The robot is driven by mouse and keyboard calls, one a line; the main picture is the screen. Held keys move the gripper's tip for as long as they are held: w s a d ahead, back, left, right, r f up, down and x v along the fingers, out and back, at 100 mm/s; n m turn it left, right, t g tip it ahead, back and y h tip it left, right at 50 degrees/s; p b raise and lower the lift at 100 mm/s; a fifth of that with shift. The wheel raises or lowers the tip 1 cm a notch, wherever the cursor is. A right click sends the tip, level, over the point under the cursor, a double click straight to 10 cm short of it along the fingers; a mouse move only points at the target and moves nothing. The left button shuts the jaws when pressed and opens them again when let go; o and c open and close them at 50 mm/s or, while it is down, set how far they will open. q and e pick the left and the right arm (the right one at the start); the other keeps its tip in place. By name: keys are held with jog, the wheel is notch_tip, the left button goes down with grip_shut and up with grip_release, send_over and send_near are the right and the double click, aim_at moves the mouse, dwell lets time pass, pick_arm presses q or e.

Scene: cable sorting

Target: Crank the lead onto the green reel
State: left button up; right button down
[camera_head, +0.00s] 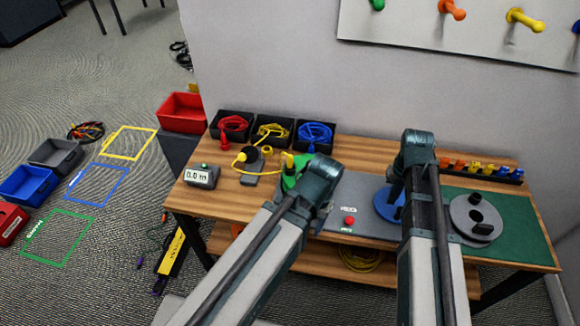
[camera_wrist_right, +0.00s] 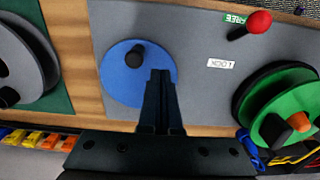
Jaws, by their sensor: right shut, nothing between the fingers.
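The green reel (camera_head: 290,180) stands on the bench, partly hidden by my left arm; the right wrist view shows it at the lower right (camera_wrist_right: 293,103). A yellow lead (camera_head: 270,154) runs from the left side of the bench toward the reel. A blue disc (camera_wrist_right: 117,80) with a black crank knob (camera_wrist_right: 135,57) shows in the right wrist view. My right gripper (camera_wrist_right: 161,74) is shut and empty over the disc, close beside the knob; I cannot tell whether they touch. A red-knobbed lever (camera_wrist_right: 258,23) lies by the FREE label.
A meter (camera_head: 203,175) reads 0.0 m. Black bins hold red (camera_head: 232,122), yellow (camera_head: 272,131) and blue (camera_head: 315,133) cables. A grey reel (camera_head: 474,219) lies on the green mat (camera_head: 519,237) at right. A row of colored plugs (camera_head: 480,168) sits along the back edge.

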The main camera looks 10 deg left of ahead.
aim_at(385, 213)
jog(key=shift+f+b, duration=2.05)
jog(key=shift+f, duration=0.2)
